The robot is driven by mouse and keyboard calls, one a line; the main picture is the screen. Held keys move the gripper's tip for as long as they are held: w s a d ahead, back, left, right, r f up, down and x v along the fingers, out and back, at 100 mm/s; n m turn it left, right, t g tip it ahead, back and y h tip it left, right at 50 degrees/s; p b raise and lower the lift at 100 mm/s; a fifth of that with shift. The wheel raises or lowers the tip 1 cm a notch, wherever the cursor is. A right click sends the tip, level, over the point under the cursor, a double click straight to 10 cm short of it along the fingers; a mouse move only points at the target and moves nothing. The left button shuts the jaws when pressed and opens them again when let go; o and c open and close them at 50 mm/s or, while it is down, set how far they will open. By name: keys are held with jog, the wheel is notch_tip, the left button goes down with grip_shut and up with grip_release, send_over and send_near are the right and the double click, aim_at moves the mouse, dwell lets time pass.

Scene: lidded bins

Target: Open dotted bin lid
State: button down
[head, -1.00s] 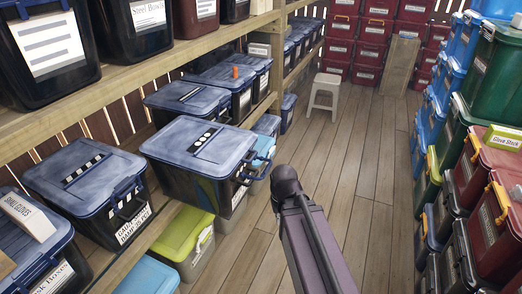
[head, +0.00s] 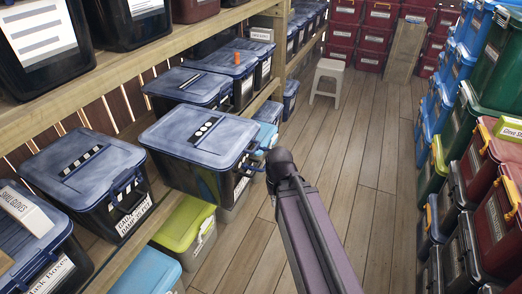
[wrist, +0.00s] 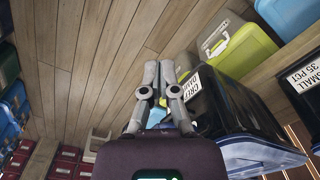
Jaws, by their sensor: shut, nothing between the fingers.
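The dotted bin (head: 170,137) is a black bin with a blue-grey lid, shut, on the lower left shelf. Its black label with white dots (head: 203,130) lies on the lid. A blue latch (head: 249,166) shows at its aisle-facing side. In the wrist view, a black bin with a white label (wrist: 238,105), which looks like the dotted one, is on the right with its lid toward the bottom. My gripper (wrist: 157,66) is shut and empty, left of that bin over the aisle floor, with no clear contact. In the head view the fingers are hidden behind my arm.
A striped bin (head: 60,153) stands left of the dotted bin, and another blue-lidded bin (head: 190,84) behind it. A lime-lidded bin (head: 187,225) is below. Stacked bins (head: 490,150) line the right side. A white stool (head: 328,75) stands down the aisle; the wooden floor (head: 380,200) is clear.

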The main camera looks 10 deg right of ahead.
jog(key=w+d+r+m+t+y+b, duration=0.1)
jog(key=w+d+m+t+y+b, duration=0.2)
jog(key=w+m, duration=0.9)
jog(key=w+d+m+t+y+b, duration=0.4)
jog(key=w+d+m+y, duration=0.1)
jog(key=w+m, duration=0.8)
jog(key=shift+d+r+y, duration=0.15)
jog(key=shift+r+y, duration=0.2)
jog(key=shift+y, duration=0.35)
jog(key=shift+w, duration=0.1)
jog(key=b+x, duration=0.5)
jog(key=x, duration=0.3)
jog(key=shift+w+a+f, duration=0.1)
jog(key=shift+a+f, duration=0.1)
jog(key=shift+f, duration=0.1)
jog(key=shift+w+a+f, duration=0.25)
jog(key=shift+w+a, duration=0.05)
jog(key=shift+a, duration=0.2)
